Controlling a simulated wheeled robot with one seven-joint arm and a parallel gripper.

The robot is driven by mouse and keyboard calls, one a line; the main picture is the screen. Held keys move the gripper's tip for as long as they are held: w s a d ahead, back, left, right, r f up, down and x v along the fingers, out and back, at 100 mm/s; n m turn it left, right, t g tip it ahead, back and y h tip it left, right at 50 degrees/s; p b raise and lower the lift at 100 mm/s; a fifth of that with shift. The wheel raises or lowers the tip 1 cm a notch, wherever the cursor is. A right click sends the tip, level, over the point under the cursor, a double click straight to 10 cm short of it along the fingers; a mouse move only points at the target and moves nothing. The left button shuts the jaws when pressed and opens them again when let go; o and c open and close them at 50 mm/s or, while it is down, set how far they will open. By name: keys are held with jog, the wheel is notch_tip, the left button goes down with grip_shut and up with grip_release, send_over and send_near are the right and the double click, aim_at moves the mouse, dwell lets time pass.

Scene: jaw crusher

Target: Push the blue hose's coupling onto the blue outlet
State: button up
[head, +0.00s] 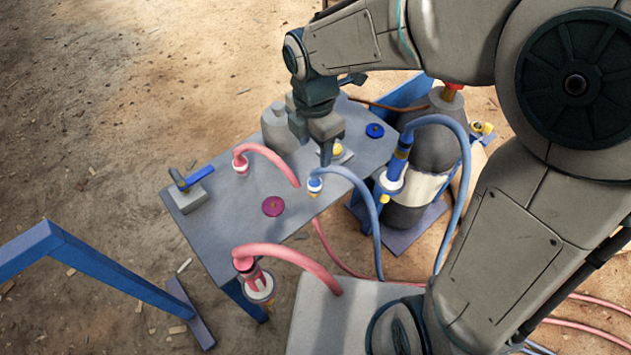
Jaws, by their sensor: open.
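The blue hose (365,195) arches up from below the table. Its near end carries a blue and white coupling (315,185) with a small yellow tip, at the table's right edge. My gripper (326,155) points down over the table, just above and behind that coupling and apart from it. It is open, and I see nothing held. A blue fitting with a white collar (391,181) stands at the right by the cylinder, with another blue hose (464,165) rising from its top. I cannot tell for sure which part is the blue outlet.
The grey table (222,225) bears a grey can (279,130), a blue-handled block (190,195), a magenta disc (273,206) and a blue disc (375,130). Pink hoses end in couplings at the back (241,165) and the front corner (258,287). A dark gas cylinder (435,140) stands right.

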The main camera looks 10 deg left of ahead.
aim_at(314, 178)
jog(key=shift+a+f+n, duration=0.2)
jog(key=shift+a+n, duration=0.1)
notch_tip(314, 178, down, 9)
jog(key=shift+r+b, duration=0.2)
jog(key=shift+b, duration=1.05)
jog(key=f, duration=0.1)
jog(key=f+b, duration=0.1)
jog(key=f, duration=0.1)
jog(key=f+b, duration=0.1)
jog(key=f, duration=0.1)
jog(key=shift+w+d+f, duration=0.15)
jog(key=shift+d, duration=0.1)
